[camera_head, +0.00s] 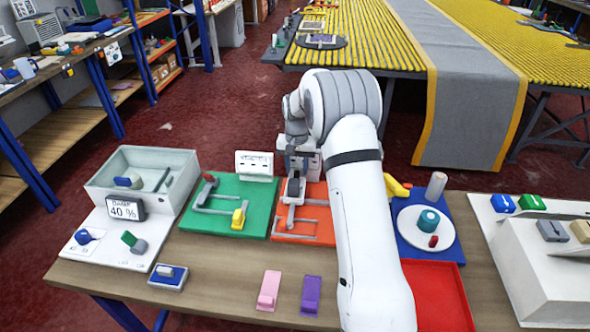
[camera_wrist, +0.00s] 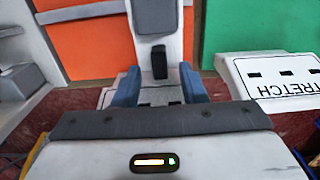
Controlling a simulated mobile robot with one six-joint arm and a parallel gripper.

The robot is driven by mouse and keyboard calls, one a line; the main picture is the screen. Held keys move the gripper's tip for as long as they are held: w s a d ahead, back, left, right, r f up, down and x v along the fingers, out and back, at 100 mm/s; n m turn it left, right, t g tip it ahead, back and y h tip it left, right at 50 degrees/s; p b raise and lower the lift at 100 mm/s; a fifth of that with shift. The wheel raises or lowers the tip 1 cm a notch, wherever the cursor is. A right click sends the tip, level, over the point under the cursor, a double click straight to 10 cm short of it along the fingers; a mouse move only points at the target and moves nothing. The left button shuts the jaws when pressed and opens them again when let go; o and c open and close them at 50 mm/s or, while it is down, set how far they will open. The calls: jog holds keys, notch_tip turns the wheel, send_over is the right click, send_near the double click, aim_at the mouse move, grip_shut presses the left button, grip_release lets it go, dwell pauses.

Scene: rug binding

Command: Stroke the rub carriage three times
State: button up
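The part I take to be the rub carriage (camera_head: 293,188) is a grey block with a dark top on the orange board (camera_head: 318,192) in the head view. In the wrist view the carriage (camera_wrist: 155,20) comes down from the top centre, with a small black grip piece at its near end. My gripper (camera_wrist: 159,74) has its two blue-grey fingers apart, one on each side of that black piece, with visible gaps. In the head view my arm covers part of the orange board, and my fingertips are hard to make out.
A green board (camera_head: 256,192) with a red-knobbed lever and yellow block lies left of the orange one. A white STRETCH sign (camera_head: 254,163) stands behind it. Right are a blue board (camera_head: 408,246) and red tray (camera_head: 437,290). Pink (camera_head: 269,291) and purple (camera_head: 311,294) blocks lie in front.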

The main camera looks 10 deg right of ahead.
jog(key=shift+f, duration=0.9)
jog(key=shift+c, duration=0.4)
grip_shut()
